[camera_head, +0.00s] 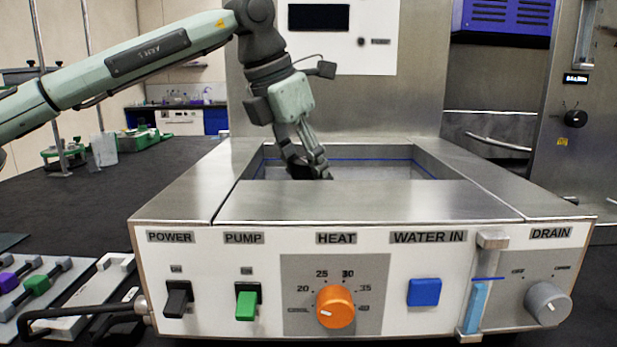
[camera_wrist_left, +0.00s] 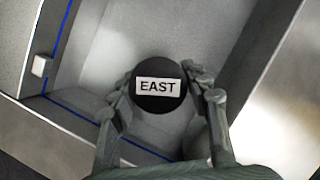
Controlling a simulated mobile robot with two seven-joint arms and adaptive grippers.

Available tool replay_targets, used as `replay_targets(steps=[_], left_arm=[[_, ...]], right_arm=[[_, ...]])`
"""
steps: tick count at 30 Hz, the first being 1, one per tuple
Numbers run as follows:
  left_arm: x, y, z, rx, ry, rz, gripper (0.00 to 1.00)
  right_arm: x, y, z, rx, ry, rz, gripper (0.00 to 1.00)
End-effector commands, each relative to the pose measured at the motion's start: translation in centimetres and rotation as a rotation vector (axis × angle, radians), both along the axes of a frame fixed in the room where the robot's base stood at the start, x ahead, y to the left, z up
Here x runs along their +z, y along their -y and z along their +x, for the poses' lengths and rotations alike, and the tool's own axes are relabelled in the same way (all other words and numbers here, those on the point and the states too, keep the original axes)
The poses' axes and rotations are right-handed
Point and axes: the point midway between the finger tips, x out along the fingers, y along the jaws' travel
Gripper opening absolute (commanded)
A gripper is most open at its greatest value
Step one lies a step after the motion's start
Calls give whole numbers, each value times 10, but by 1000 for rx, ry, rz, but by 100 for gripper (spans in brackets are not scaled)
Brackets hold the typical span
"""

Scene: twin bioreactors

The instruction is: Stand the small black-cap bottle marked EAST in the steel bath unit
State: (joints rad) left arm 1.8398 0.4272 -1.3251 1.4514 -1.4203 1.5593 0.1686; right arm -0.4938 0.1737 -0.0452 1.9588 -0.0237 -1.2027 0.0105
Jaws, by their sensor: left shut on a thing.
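The steel bath unit (camera_head: 370,204) stands in front of me with its basin open at the top. My left gripper (camera_head: 318,172) reaches down into the basin, its fingertips partly hidden behind the front rim. In the left wrist view, my left gripper (camera_wrist_left: 162,95) is shut on the EAST bottle, whose round black cap (camera_wrist_left: 158,103) carries a white EAST label. The bottle's body is hidden under the cap, so I cannot tell whether it touches the basin floor. The basin (camera_wrist_left: 110,60) with its blue line shows around it. My right gripper is not in view.
The bath's front panel has black and green switches, an orange heat knob (camera_head: 335,307), a blue button (camera_head: 424,292) and a grey drain knob (camera_head: 547,303). A rack with coloured clamps (camera_head: 37,284) lies at the left. A steel cabinet (camera_head: 580,120) stands at the right.

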Motion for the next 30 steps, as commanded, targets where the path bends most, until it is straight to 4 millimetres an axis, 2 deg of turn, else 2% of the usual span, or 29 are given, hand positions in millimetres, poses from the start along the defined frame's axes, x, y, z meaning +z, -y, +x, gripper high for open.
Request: replay_targets(steps=[2,13,14,18,19,30], left_arm=[[-6,0,0,0,1,-1,13],[-9,0,0,-1,2,-1,13],[-9,0,0,-1,2,0,48],[-9,0,0,-1,2,0,65],[-9,0,0,-1,2,0,68],[-4,0,0,-1,2,0,68]], right_arm=[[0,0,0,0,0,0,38],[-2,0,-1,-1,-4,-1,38],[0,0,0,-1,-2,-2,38],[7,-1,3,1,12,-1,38],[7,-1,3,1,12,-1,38],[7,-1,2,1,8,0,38]])
